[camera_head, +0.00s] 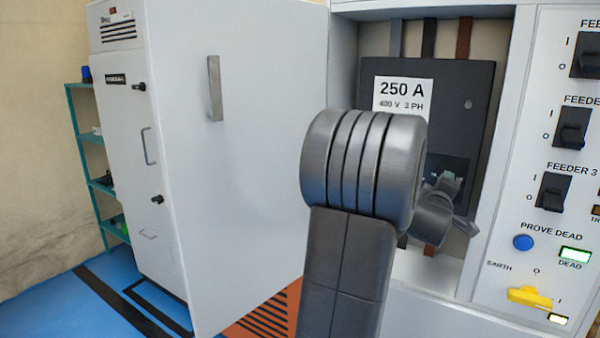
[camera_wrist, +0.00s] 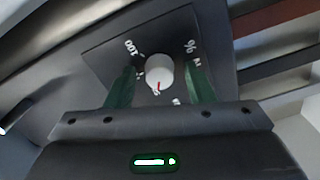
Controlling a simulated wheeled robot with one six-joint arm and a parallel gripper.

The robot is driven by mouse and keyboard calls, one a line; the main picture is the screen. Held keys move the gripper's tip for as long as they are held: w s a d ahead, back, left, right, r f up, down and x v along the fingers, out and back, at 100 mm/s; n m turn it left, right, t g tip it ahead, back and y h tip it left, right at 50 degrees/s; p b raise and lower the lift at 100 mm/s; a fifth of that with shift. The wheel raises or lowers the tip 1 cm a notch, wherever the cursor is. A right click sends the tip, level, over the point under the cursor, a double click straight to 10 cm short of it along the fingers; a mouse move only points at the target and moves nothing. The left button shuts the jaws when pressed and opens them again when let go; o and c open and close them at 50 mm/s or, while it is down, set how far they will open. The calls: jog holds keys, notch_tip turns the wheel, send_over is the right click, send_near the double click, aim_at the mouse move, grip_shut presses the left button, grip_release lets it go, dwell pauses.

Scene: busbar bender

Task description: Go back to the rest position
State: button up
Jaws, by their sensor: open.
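My gripper (camera_wrist: 159,72) is open in the wrist view. Its two dark green fingers stand on either side of a round white knob (camera_wrist: 159,68), with a gap on each side. The knob has a red mark pointing toward the lower edge of the picture, and a printed scale with "100" and "%" around it on a dark panel (camera_wrist: 105,52). In the head view my arm hides most of my gripper in front of the black 250 A breaker (camera_head: 450,88). The knob is not visible there.
An open cabinet door (camera_head: 250,130) with a handle stands left of my arm. Feeder switches (camera_head: 572,128), a blue button (camera_head: 523,242) and a yellow earth switch (camera_head: 528,296) are on the right panel. Busbars (camera_head: 464,38) run above the breaker. A green shelf (camera_head: 92,140) stands far left.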

jog(key=shift+s+a, duration=0.1)
jog(key=shift+s, duration=0.05)
jog(key=v, duration=1.4)
jog(key=w+d+m+p, duration=0.5)
jog(key=w+m, duration=0.7)
jog(key=m, duration=0.5)
jog(key=shift+d+m, duration=0.4)
jog(key=shift+d, duration=0.8)
jog(key=shift+a+f, duration=0.1)
jog(key=shift+f, duration=0.05)
